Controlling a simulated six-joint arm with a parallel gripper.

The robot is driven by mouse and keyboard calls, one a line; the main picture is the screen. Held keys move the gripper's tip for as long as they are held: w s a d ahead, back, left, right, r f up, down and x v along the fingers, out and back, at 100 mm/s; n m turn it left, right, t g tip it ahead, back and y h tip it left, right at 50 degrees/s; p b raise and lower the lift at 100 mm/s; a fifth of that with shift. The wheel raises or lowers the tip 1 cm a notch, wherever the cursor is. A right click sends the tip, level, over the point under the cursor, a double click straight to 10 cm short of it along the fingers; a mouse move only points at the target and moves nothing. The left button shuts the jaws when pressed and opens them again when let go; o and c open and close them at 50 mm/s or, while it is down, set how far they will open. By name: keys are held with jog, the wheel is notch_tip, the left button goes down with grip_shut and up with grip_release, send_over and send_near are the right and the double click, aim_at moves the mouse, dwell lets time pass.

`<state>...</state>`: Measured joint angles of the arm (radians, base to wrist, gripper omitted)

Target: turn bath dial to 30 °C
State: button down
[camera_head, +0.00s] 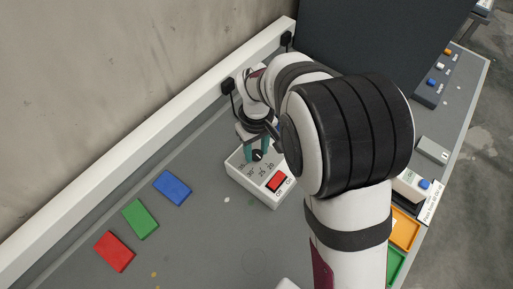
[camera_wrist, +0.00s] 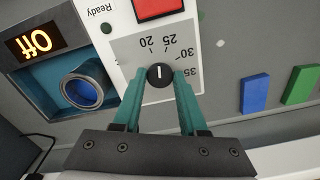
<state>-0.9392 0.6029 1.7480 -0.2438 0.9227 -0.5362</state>
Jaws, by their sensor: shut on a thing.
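The bath's control panel (camera_head: 236,164) is white, with a red switch (camera_head: 277,181) near its front. My gripper (camera_head: 259,153) reaches down over it, its teal fingers on either side of the black dial (camera_wrist: 160,76). In the wrist view my gripper (camera_wrist: 161,80) is shut on the dial, one fingertip at each side. The printed scale reads 20, 25, 30 and 35, upside down in that view. The dial's white line points up in the picture, roughly between 20 and 25. The red switch (camera_wrist: 158,8) is at the top edge.
Red (camera_head: 114,251), green (camera_head: 140,218) and blue (camera_head: 172,187) blocks lie on the bench at left. Orange (camera_head: 405,229) and green trays stand at right, partly behind my arm.

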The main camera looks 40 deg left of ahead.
aim_at(256, 154)
jog(key=m, duration=0.6)
jog(key=shift+m, duration=0.3)
jog(key=m, duration=0.5)
jog(key=shift+m, duration=0.3)
jog(key=shift+c, duration=2.3)
grip_release()
jog(key=shift+r, duration=0.15)
notch_tip(256, 154, up, 16)
jog(key=shift+f, duration=0.2)
